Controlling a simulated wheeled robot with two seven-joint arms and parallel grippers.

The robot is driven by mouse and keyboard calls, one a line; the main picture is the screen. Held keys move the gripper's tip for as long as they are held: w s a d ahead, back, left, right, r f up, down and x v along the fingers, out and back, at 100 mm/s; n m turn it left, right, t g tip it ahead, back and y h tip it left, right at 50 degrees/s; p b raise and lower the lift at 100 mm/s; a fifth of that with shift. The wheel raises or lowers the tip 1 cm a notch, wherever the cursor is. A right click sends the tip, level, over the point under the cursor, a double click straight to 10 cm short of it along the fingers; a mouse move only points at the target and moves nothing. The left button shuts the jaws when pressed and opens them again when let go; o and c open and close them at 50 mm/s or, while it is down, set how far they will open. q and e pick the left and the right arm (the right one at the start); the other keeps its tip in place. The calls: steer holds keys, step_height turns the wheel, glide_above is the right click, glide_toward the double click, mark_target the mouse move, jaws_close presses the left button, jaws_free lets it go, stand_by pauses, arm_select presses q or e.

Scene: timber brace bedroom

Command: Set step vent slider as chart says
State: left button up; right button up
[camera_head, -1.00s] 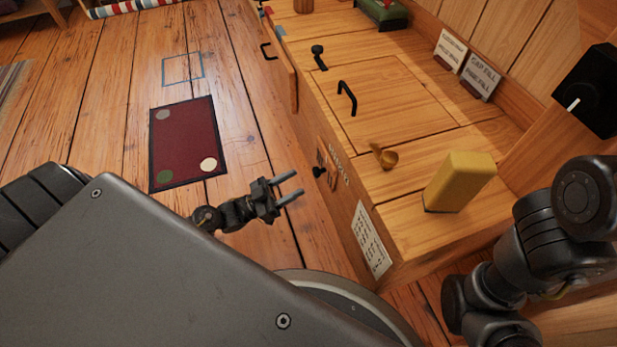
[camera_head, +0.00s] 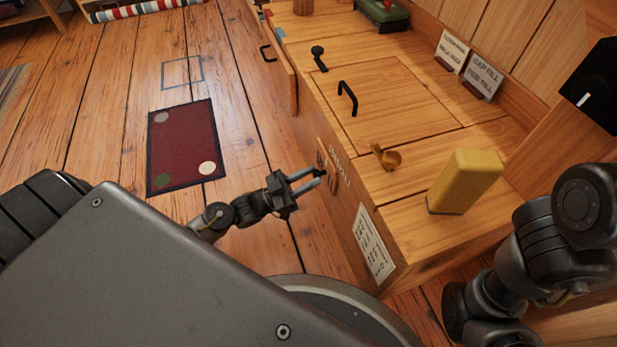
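The step vent slider's dark knob (camera_head: 320,172) sticks out of the slotted vent (camera_head: 332,174) in the front face of the wooden step unit. A white paper chart (camera_head: 373,246) is fixed to the same face, nearer to me; its writing is too small to read. My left gripper (camera_head: 318,177) has its two fingers apart, with the tips at the knob. I cannot tell whether they touch it. My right arm (camera_head: 530,255) shows at the lower right, but its gripper is out of view.
On the wooden top (camera_head: 390,110) are a yellow block (camera_head: 465,182), a brass scoop (camera_head: 385,157), a black handle (camera_head: 348,97) and a black knob lever (camera_head: 318,57). Two small signs (camera_head: 482,76) stand at the back. A dark red mat (camera_head: 186,145) lies on the open floor at left.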

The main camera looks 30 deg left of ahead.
arm_select(q)
jaws_close()
steer(key=s+d+p, duration=0.4)
steer(key=s+d, duration=0.2)
steer(key=d, duration=0.1)
steer(key=shift+s, duration=0.25)
steer(key=shift+d, duration=0.1)
steer(key=o, duration=0.5)
jaws_free()
steer(key=o, duration=0.3)
steer(key=shift+o, duration=0.2)
